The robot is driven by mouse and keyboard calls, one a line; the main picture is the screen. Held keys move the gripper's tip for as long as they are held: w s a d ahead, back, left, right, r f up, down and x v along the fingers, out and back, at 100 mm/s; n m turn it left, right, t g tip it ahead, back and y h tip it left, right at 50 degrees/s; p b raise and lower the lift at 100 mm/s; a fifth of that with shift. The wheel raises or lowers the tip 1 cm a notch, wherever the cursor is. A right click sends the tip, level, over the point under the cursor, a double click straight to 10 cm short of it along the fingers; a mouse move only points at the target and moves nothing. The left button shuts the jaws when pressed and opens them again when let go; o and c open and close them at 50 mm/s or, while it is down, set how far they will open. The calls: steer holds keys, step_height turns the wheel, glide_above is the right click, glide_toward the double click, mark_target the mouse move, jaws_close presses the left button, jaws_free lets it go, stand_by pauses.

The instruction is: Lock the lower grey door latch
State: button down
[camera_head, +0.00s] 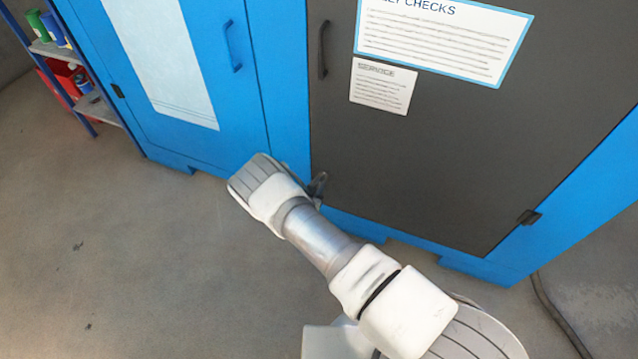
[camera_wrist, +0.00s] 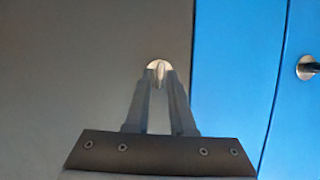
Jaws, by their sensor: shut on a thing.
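The lower grey door latch (camera_wrist: 158,63) shows in the wrist view as a small silver round plate with a narrow knob, close to the edge of the grey door. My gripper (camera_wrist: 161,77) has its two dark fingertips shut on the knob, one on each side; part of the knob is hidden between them. In the head view my arm reaches down to the lower left corner of the grey door (camera_head: 430,150), and the wrist hides most of the latch and fingers. The grey door lies flush with the blue frame, with no visible gap.
The grey door has a dark handle (camera_head: 323,50) and two paper notices. A blue door (camera_head: 185,60) stands to its left, and a similar round latch (camera_wrist: 308,67) shows on blue in the wrist view. A shelf (camera_head: 62,70) stands far left. The floor in front is clear; a cable (camera_head: 560,315) lies at right.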

steer(key=shift+s+d+f+m+t+y, duration=0.15)
steer(key=shift+m+t+y, duration=0.7)
steer(key=shift+m, duration=1.3)
steer(key=shift+w+d+f+m+t+y, duration=0.15)
steer(key=shift+m+t+y, duration=0.7)
steer(key=shift+m, duration=1.35)
steer(key=shift+s+d+f+m+t+y, duration=0.15)
steer(key=shift+m+t+y, duration=0.7)
steer(key=shift+m, duration=1.3)
steer(key=c, duration=0.9)
jaws_free()
steer(key=shift+c, duration=0.2)
steer(key=shift+s, duration=0.1)
